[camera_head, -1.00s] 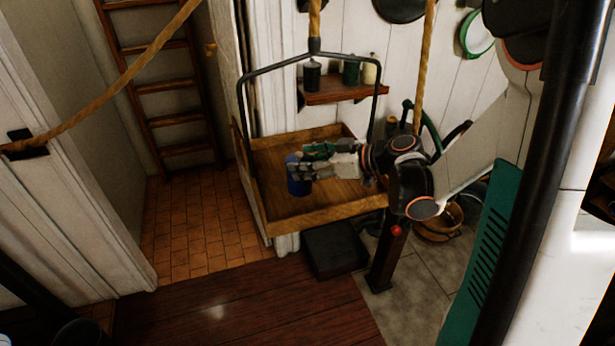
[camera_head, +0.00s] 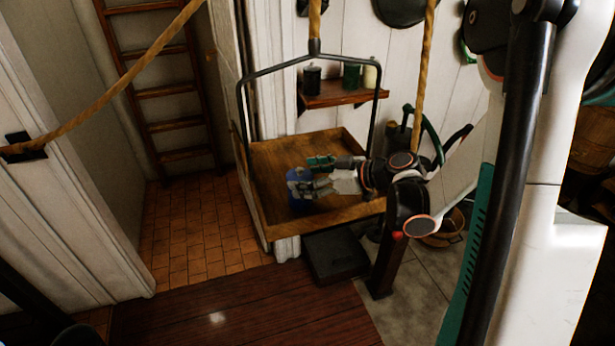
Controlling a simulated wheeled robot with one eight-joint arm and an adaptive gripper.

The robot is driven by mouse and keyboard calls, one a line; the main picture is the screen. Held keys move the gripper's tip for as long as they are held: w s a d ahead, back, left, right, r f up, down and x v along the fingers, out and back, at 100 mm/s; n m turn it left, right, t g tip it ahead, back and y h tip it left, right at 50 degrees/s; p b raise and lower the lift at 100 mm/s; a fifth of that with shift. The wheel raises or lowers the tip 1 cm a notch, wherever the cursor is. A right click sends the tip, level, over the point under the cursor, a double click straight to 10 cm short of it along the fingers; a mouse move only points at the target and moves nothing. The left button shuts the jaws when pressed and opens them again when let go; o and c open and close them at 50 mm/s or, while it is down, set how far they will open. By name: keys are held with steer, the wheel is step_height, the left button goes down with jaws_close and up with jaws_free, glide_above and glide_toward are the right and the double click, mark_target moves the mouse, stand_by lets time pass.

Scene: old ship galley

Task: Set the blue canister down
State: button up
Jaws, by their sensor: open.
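The blue canister (camera_head: 297,203) stands in the hanging wooden tray (camera_head: 268,163), near its front left part. It looks upright and seems to rest on the tray floor. My gripper (camera_head: 307,177) reaches in from the right, with its fingers spread at the canister's upper part. The jaws are open, and the fingers hide part of the canister's top. I cannot tell whether a finger still touches it.
The tray hangs from a black metal frame (camera_head: 270,69) and a rope. A shelf (camera_head: 342,94) with several canisters is behind it. A black box (camera_head: 334,255) and a post with a red button (camera_head: 397,236) stand below. Free tray floor lies behind the canister.

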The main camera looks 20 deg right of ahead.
steer(key=p+v, duration=0.2)
steer(key=v, duration=1)
steer(key=shift+p, duration=0.35)
